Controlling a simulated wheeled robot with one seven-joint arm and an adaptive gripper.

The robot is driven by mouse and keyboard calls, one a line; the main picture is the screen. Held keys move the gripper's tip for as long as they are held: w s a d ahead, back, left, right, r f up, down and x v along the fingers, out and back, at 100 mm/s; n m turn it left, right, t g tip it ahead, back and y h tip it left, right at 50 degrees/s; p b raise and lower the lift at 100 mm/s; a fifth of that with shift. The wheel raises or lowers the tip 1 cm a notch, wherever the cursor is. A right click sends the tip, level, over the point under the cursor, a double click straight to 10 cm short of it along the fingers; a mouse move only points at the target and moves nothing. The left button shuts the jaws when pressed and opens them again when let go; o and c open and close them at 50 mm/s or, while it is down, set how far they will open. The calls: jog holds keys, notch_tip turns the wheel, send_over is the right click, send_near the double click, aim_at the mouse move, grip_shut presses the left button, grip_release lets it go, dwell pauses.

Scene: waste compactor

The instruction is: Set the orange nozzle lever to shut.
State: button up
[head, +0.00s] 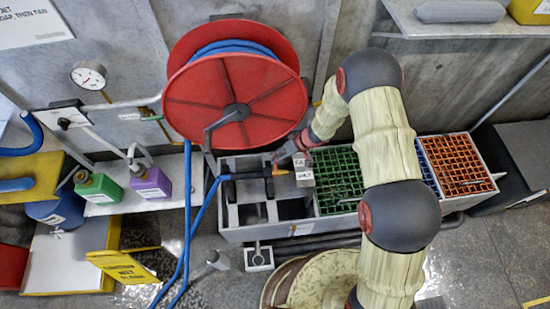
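The spray nozzle (240,188) lies across the grey trough at the end of the blue hose, with black parts and an orange section. A small orange piece (281,172), which looks like its lever, shows at the nozzle's right end. Its exact setting is too small to read. Small grey label blocks (304,176) stand just right of it, with lettering I cannot make out. My gripper (293,151) is above and slightly right of the nozzle's right end, close to the labels. Its fingers are small and partly hidden, so contact and opening are unclear.
A red hose reel (235,100) with a crank stands close behind and left of my gripper. Green (338,178) and orange (458,163) crates fill the trough to the right. Green and purple jugs (152,184) and a yellow floor sign (122,266) are at left.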

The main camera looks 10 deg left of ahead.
aim_at(275, 167)
jog(key=b+x, duration=0.1)
jog(key=x, duration=0.3)
jog(key=shift+f, duration=0.1)
grip_shut()
dwell(0.9)
